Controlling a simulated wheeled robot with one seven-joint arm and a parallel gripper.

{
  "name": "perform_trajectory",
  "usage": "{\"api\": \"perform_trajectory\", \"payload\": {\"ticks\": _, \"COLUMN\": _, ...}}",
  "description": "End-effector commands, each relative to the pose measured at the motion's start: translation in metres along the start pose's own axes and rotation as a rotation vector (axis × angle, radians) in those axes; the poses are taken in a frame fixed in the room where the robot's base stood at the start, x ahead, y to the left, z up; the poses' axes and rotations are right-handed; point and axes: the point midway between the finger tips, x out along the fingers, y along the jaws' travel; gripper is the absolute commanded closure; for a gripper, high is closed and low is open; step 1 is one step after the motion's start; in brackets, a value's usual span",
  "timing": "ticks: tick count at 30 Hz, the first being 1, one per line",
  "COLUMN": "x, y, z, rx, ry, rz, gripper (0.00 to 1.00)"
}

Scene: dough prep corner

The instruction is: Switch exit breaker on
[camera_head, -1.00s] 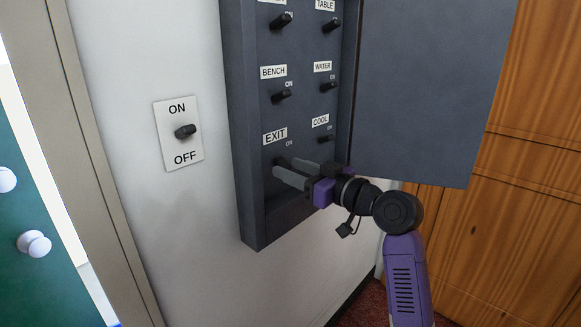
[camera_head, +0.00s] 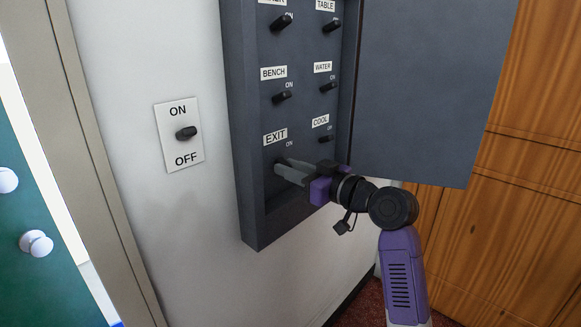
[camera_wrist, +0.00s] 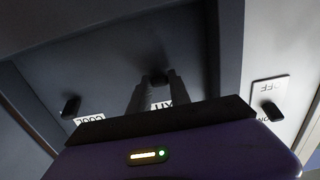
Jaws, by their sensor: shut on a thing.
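The grey breaker panel (camera_head: 282,215) is fixed to the wall, its door open to the right. The EXIT label (camera_head: 275,137) sits at the lower left of the panel, above the exit breaker lever (camera_head: 280,165). My gripper (camera_head: 284,170) reaches in from the right and is shut on this lever, which the fingers partly hide in the head view. In the wrist view the dark exit lever (camera_wrist: 157,77) shows between the fingertips, with the EXIT label (camera_wrist: 162,104) partly behind a finger. I cannot tell the lever's setting.
The COOL breaker (camera_head: 326,138) is close above my gripper, and the BENCH breaker (camera_head: 282,96) is higher up. The open panel door (camera_head: 425,90) hangs on the right. A separate ON/OFF wall switch (camera_head: 186,132) is on the left.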

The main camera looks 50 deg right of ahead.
Motion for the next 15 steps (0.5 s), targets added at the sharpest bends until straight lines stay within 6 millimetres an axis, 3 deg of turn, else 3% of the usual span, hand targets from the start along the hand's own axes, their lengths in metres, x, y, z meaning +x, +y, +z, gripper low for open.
{"api": "perform_trajectory", "payload": {"ticks": 15, "x": -0.002, "y": 0.000, "z": -0.025, "rx": 0.001, "ry": -0.289, "rz": -0.001, "gripper": 1.00}}
